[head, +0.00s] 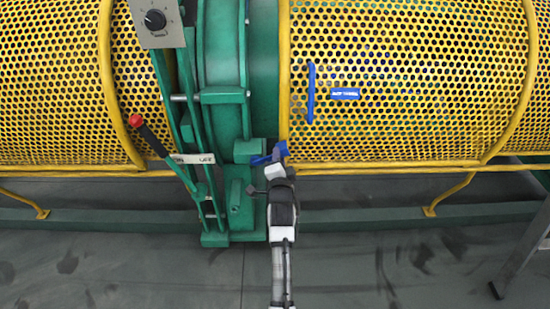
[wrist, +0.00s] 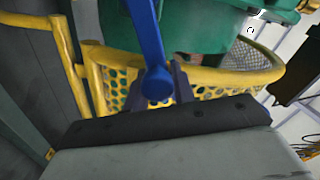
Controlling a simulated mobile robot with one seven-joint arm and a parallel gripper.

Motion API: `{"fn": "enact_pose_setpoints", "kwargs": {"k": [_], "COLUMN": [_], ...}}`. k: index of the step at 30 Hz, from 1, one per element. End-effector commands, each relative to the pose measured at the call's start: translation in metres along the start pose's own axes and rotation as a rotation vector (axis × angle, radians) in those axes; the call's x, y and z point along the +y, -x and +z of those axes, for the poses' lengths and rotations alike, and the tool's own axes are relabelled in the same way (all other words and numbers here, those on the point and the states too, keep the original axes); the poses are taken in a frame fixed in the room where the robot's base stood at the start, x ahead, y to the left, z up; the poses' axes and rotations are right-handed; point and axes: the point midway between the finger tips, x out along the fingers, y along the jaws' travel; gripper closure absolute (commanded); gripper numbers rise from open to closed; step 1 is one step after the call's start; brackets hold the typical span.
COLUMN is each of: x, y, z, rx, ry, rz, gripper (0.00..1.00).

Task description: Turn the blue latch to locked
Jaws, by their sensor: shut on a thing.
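The blue latch (head: 261,159) sits low at the left edge of the right yellow guard, by the green frame. In the head view it lies roughly level, its left end pointing a little down. In the wrist view the blue latch (wrist: 150,40) runs from the top edge down to a rounded end between my fingers. My gripper (head: 279,158) is at the latch's right end in the head view. In the wrist view my gripper (wrist: 158,88) is shut on that rounded end, with a dark finger on each side. The fingers partly hide the latch in the head view.
A red-knobbed lever (head: 136,121) and a grey box with a black knob (head: 155,20) are at the left. A yellow rail runs below. Open floor lies in front.

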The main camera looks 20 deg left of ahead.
Motion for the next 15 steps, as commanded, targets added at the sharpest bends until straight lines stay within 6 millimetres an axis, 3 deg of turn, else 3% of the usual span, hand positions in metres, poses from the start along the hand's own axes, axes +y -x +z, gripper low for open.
{"fn": "enact_pose_setpoints", "kwargs": {"k": [15], "x": [0.029], "y": [0.0], "z": [0.005], "rx": [-0.001], "ry": [-0.348], "rz": [0.002], "gripper": [1.0]}}
